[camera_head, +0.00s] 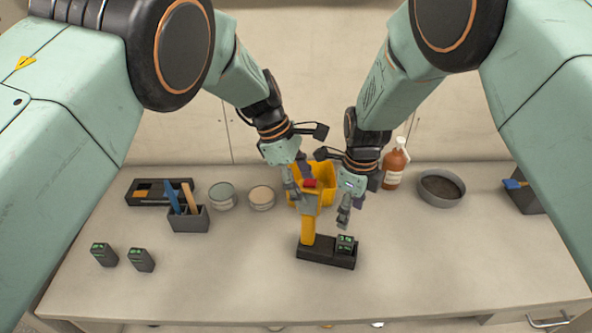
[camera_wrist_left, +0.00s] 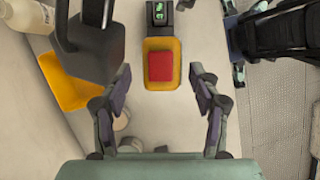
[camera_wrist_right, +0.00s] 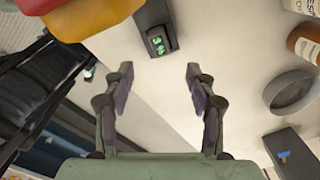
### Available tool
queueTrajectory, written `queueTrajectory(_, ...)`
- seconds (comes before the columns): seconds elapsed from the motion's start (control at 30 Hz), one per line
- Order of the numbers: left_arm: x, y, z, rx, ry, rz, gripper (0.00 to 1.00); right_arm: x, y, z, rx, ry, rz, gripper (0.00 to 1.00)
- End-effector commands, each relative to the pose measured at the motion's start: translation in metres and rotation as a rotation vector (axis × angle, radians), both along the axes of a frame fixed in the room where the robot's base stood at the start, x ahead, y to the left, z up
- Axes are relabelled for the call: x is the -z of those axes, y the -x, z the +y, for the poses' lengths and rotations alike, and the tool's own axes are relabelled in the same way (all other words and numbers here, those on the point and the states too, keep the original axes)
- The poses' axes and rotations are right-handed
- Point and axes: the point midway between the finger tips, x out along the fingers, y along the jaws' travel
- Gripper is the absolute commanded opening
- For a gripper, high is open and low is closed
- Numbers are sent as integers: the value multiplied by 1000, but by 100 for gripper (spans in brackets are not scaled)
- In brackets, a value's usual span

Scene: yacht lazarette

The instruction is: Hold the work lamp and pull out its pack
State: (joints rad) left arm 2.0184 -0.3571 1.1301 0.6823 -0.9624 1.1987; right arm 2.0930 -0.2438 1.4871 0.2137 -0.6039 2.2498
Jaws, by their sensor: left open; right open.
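The work lamp (camera_head: 307,230) stands upright, with a yellow body and a red top (camera_wrist_left: 160,67). Its foot is a long black base (camera_head: 318,252). A dark pack (camera_head: 345,243) with a green display sits at the base's right end; it also shows in the right wrist view (camera_wrist_right: 157,41). My left gripper (camera_head: 301,194) is open and empty by the lamp's top. In the left wrist view its fingers (camera_wrist_left: 162,75) stand apart, either side of the lamp's near end. My right gripper (camera_head: 345,217) is open and empty above the pack, apart from it.
A yellow bin (camera_head: 325,172) stands behind the lamp. Two similar packs (camera_head: 104,254) (camera_head: 141,259) stand at front left. A tool holder (camera_head: 188,220), a black tray (camera_head: 142,196) and two tins (camera_head: 222,197) are left. A bottle (camera_head: 394,168) and grey bowl (camera_head: 441,188) are right. The front right is clear.

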Motion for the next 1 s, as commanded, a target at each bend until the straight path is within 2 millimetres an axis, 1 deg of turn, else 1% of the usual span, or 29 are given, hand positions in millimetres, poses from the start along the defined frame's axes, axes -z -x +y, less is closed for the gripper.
queueTrajectory(0.13, 6, 1, -2, 0, 0, 0, 62, 0, 0, 0, 0, 0, 0, 57)
queueTrajectory(0.37, 6, 1, -2, 0, 0, 0, 62, 0, 0, 0, 0, 0, 0, 57)
queueTrajectory(0.4, 6, 1, -2, 0, 0, 0, 61, 0, 0, 0, 0, 0, 0, 57)
queueTrajectory(1.0, 5, 0, -2, 0, 0, -1, 10, 0, 0, 0, 0, 0, 0, 57)
